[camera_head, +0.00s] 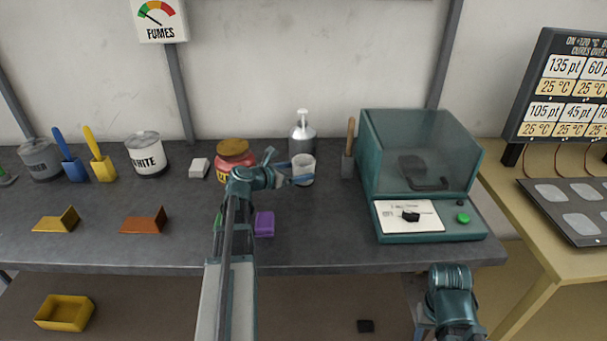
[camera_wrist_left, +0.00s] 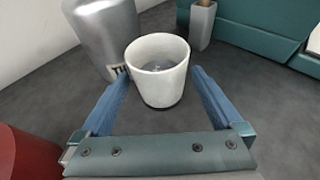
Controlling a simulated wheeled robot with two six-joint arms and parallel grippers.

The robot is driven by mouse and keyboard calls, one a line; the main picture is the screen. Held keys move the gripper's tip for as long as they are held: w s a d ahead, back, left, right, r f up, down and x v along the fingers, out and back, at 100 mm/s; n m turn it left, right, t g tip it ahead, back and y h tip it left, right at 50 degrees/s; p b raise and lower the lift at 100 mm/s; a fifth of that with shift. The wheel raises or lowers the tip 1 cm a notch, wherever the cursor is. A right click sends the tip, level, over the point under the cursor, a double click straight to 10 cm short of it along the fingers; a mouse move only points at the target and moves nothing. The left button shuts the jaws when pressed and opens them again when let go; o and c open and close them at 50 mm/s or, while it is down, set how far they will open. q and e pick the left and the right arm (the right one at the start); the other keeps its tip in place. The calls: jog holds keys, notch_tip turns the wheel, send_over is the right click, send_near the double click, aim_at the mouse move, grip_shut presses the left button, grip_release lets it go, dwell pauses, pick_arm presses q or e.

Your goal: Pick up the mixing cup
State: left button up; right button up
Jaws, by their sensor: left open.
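The mixing cup (camera_head: 303,170) is a small white cup standing upright on the dark bench, in front of a grey metal bottle. In the left wrist view the cup (camera_wrist_left: 158,72) stands just ahead of my left gripper, with a little dark grey in its bottom. My left gripper (camera_head: 291,176) is open, and its blue fingers (camera_wrist_left: 160,85) point toward the cup with one on each side of its near part.
The metal bottle (camera_head: 302,136) stands close behind the cup, and a red jar (camera_head: 234,155) is to the left. A holder with a wooden handle (camera_head: 348,160) and a teal glass-hooded machine (camera_head: 420,165) stand to the right. A purple block (camera_head: 264,224) lies in front.

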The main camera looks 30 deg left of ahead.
pick_arm(q)
jog(key=x, duration=0.3)
jog(key=shift+w+b, duration=0.3)
jog(key=shift+b, duration=0.1)
pick_arm(e)
jog(key=shift+f, duration=0.45)
pick_arm(q)
jog(key=c, duration=1.5)
jog(key=shift+c, duration=0.2)
jog(key=shift+r, duration=0.3)
pick_arm(e)
jog(key=shift+r, duration=0.25)
